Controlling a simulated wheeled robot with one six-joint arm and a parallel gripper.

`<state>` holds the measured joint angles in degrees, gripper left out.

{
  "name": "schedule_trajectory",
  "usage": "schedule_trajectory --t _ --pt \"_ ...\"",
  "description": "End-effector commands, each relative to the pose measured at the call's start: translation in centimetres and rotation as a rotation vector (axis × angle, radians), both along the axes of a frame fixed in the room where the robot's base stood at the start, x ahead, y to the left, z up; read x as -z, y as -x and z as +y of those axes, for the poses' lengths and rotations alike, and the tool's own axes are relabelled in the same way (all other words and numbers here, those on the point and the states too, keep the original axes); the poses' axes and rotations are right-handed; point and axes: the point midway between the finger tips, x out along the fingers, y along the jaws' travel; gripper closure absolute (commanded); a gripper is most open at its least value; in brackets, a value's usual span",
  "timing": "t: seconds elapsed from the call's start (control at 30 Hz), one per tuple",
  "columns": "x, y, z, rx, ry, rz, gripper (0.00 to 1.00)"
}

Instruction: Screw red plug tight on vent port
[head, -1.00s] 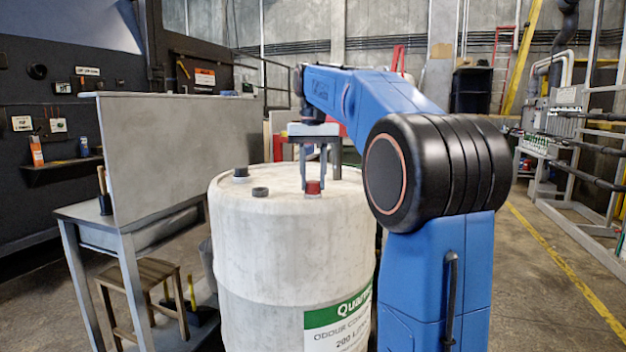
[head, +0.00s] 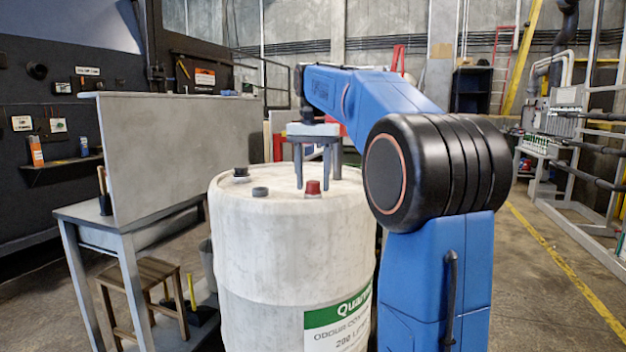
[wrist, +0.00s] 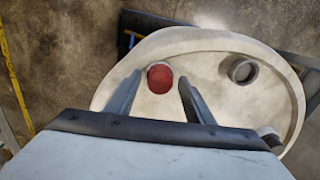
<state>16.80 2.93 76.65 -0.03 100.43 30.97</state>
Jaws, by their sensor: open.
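The red plug (head: 313,187) sits upright on a short grey collar (head: 313,196) on top of the white drum, near its front edge. That collar appears to be the vent port; the thread is hidden. In the wrist view the red plug (wrist: 160,78) lies between my two fingertips, with a gap on each side. My gripper (head: 312,186) points down over the drum top, open and empty. In the head view the fingers stand behind the plug, so I cannot tell their exact height against it.
The white drum (head: 290,250) also carries an open grey ring (head: 260,191) and a dark fitting (head: 241,174) to the left. A grey bench with a tall panel (head: 185,150) stands left of the drum. A wooden stool (head: 145,285) is below it.

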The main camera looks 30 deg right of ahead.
Motion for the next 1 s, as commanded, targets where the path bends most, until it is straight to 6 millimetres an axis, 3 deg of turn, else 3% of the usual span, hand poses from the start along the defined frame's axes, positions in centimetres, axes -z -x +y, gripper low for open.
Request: schedule_trajectory --t 0.27,0.7,1.0 --pt "0.0 0.0 0.0 -0.014 0.0 0.0 0.52" --pt "0.0 0.01 0.01 -0.406 0.0 0.0 0.52" --pt "0.0 0.01 0.01 -0.553 0.0 0.0 0.52"
